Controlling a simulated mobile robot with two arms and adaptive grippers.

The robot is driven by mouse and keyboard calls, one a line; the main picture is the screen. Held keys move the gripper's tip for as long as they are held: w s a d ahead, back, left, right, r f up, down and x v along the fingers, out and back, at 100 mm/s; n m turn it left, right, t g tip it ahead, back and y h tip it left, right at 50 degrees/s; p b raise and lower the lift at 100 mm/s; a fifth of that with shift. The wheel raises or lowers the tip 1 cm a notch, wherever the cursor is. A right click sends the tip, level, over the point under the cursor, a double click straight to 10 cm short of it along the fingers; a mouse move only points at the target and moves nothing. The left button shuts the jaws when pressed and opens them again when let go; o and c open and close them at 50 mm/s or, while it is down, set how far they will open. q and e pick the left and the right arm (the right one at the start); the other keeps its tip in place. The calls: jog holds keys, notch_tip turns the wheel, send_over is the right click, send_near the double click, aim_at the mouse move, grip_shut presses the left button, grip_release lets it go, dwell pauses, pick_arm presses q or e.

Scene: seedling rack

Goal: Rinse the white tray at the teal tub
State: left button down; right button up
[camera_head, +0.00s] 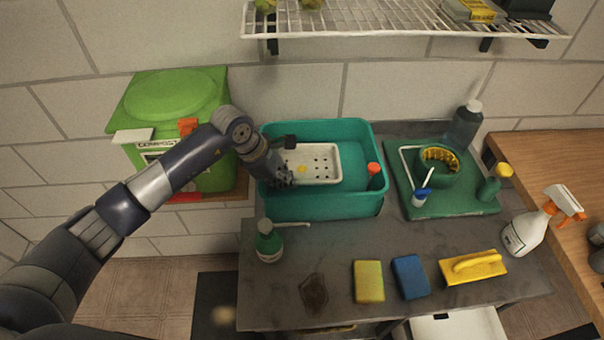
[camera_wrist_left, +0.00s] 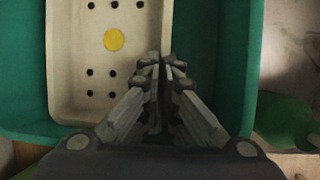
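The white tray (camera_head: 318,176), with rows of dark holes and a round yellow spot, lies inside the teal tub (camera_head: 325,207), towards its left side. The tray shows from above in the left wrist view (camera_wrist_left: 103,75), its yellow spot facing up. My left gripper (camera_head: 287,177) reaches into the tub at the tray's left end. In the left wrist view, its fingers (camera_wrist_left: 160,72) are close together with the tray's rim between them. I cannot tell whether the tray touches the tub's floor. My right gripper is not in view.
A red-capped bottle (camera_head: 375,177) stands at the tub's right. A green drying mat (camera_head: 460,202) lies further right. A wire shelf (camera_head: 360,20) hangs above.

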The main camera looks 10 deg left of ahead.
pick_arm(q)
notch_tip(320, 180, up, 11)
jog(key=p, duration=0.5)
dwell(0.5)
dwell(2.0)
notch_tip(320, 180, up, 4)
jog(key=shift+f+p, duration=0.1)
jog(key=shift+p, duration=0.45)
dwell(0.5)
